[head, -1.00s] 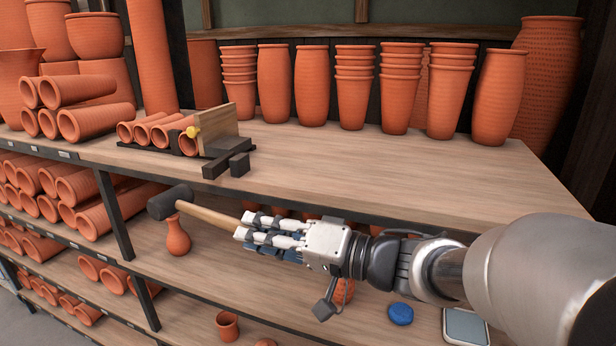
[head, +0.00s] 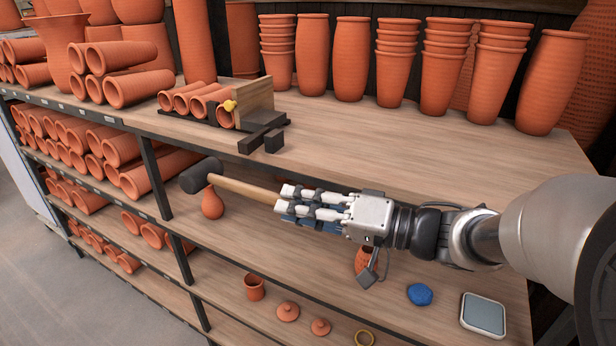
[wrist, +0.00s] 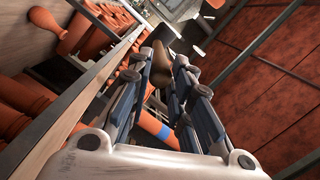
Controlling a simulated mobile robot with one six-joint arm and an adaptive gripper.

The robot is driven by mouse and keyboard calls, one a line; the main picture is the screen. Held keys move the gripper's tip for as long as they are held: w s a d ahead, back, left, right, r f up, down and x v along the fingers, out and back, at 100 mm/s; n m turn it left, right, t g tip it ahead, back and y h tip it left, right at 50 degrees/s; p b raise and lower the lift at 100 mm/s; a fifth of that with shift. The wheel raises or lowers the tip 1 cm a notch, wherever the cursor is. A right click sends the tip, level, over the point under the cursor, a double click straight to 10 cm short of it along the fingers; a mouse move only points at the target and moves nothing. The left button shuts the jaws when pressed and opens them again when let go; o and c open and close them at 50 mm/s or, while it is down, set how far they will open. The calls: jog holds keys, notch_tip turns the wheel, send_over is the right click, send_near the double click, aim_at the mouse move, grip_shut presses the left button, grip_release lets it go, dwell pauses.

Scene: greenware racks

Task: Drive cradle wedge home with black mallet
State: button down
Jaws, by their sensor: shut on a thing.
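The black mallet (head: 201,175) has a dark cylindrical head and a pale wooden handle. My gripper (head: 284,199) is shut on the handle, with the head reaching out to the left, in front of the upper shelf's front edge. In the wrist view my gripper (wrist: 168,80) shows large, with the brown handle (wrist: 178,45) beyond its fingers. The cradle (head: 200,122) is a dark frame on the upper shelf holding several clay tubes, with a wooden board (head: 255,100) at its right end. A black wedge (head: 262,139) lies by the board, with a small dark block (head: 274,141) beside it.
Tall clay pots and stacked cups (head: 350,60) line the back of the upper shelf (head: 400,140); its middle is clear. Clay tubes (head: 120,75) are piled at left. A blue lump (head: 420,294), a grey tray (head: 482,314) and a small vase (head: 212,204) stand below.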

jog(key=w+d+p, duration=0.3)
jog(key=w+p, duration=0.1)
jog(key=w, duration=0.3)
jog(key=shift+w, duration=0.2)
jog(key=shift+r, duration=0.1)
jog(key=s, duration=0.1)
jog(key=s+a, duration=0.1)
jog(key=s, duration=0.1)
jog(key=s+a, duration=0.1)
jog(key=s, duration=0.1)
jog(key=shift+s+a, duration=0.1)
dwell(0.3)
jog(key=shift+r+p, duration=0.1)
jog(key=shift+p, duration=0.7)
